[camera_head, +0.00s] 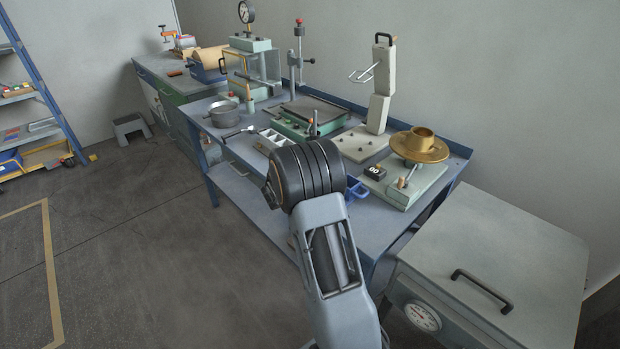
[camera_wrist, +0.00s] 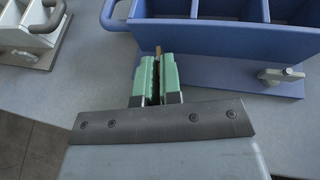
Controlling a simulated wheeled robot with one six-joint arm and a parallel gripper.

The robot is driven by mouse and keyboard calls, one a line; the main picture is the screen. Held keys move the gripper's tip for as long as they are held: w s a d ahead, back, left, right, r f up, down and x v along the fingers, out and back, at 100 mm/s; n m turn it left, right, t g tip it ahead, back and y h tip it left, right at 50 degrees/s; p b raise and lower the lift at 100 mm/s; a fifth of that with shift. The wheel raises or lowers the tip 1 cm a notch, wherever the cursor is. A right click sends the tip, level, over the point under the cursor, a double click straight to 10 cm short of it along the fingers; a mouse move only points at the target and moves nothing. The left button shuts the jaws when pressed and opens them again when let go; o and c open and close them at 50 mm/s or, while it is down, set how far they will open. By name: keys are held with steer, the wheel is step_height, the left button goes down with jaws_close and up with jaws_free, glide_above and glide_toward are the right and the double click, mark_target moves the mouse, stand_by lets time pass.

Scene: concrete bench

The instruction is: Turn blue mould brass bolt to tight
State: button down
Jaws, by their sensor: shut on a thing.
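The blue mould (camera_wrist: 235,38), with open compartments along its top, stands on a blue base plate (camera_wrist: 225,78) on the bench. Part of it shows in the head view (camera_head: 357,191), beside my arm. In the wrist view my gripper (camera_wrist: 157,65) has its green fingers close together at the left end of the base plate. They are shut on the brass bolt (camera_wrist: 158,49), of which only a thin tip shows between and beyond the fingers. The rest of the bolt is hidden, so its turn cannot be seen. In the head view my arm hides the gripper.
A pale winged bolt (camera_wrist: 281,76) sits at the base plate's right end. A light grey mould (camera_wrist: 22,40) stands to the left in the wrist view. A brass flanged piece (camera_head: 420,146) on a stand and a grey lidded box (camera_head: 500,250) lie to the right.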

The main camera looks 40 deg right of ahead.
steer(key=m+g+p, duration=0.1)
steer(key=m+g, duration=0.1)
steer(key=w+m+g+h, duration=0.1)
steer(key=m+g, duration=0.1)
steer(key=g, duration=0.1)
steer(key=shift+a+m+p, duration=0.1)
steer(key=shift+m+p, duration=0.2)
steer(key=shift+p, duration=0.05)
steer(key=shift+w+m+g+y, duration=0.2)
steer(key=shift+m+g+y, duration=0.1)
steer(key=shift+m+g, duration=1.8)
steer(key=shift+g, duration=0.4)
steer(key=c, duration=1.3)
jaws_free()
steer(key=v, duration=1.3)
steer(key=shift+w+a+r, duration=0.15)
steer(key=shift+w+r, duration=0.05)
steer(key=shift+r, duration=0.1)
